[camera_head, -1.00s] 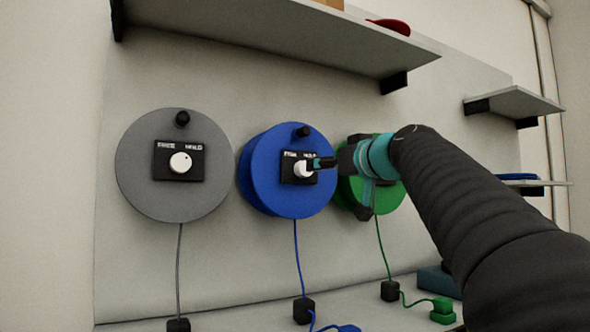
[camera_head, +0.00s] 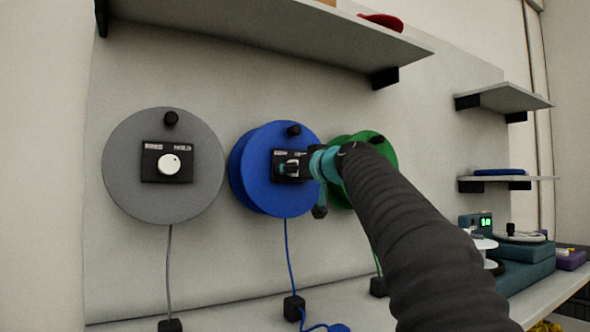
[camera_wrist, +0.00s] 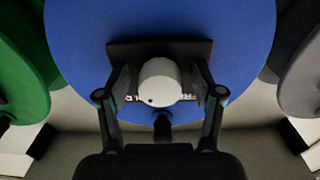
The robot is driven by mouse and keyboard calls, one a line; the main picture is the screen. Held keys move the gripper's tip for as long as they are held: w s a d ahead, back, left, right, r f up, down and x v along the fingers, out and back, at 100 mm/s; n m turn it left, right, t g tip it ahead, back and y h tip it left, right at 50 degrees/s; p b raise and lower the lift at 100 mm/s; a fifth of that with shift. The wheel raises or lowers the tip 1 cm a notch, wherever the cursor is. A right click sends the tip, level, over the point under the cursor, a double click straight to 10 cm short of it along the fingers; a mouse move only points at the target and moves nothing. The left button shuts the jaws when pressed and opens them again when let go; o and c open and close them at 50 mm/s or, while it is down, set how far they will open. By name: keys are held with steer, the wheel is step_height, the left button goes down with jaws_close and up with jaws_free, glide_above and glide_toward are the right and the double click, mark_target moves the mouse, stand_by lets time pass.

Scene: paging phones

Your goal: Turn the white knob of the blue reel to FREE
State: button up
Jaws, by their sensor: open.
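The blue reel (camera_head: 262,190) hangs on the wall panel between the grey and green reels. Its black label plate (camera_head: 280,154) carries the white knob, which the gripper mostly hides in the head view. In the wrist view, which is upside down, the white knob (camera_wrist: 160,82) sits on the black plate (camera_wrist: 160,48), with a dark dot at its lower left, the side of HOLD. The lettering below it is partly covered. My gripper (camera_wrist: 159,84) is open, one finger on each side of the knob with small gaps visible. It also shows in the head view (camera_head: 298,168).
The grey reel (camera_head: 125,180) is to the left and the green reel (camera_head: 383,152) is behind my arm. A black crank handle (camera_wrist: 162,125) on the blue reel lies between my fingers' bases in the wrist view. A long shelf (camera_head: 270,38) is above; a workbench (camera_head: 235,318) is below.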

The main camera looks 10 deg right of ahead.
steer(key=c, duration=1.1)
steer(key=shift+c, duration=0.2)
steer(key=shift+f+n+b, duration=0.1)
steer(key=shift+n+b, duration=0.3)
steer(key=shift+f+n+b, duration=0.1)
steer(key=shift+n+b, duration=0.8)
steer(key=shift+n, duration=0.1)
steer(key=n+b, duration=0.2)
steer(key=n, duration=0.3)
steer(key=shift+d+b, duration=0.1)
steer(key=shift+b, duration=0.2)
steer(key=n+b, duration=0.1)
steer(key=n, duration=0.4)
steer(key=shift+r, duration=0.2)
steer(key=n, duration=0.5)
steer(key=shift+r+b, duration=0.1)
steer(key=shift+b, duration=0.2)
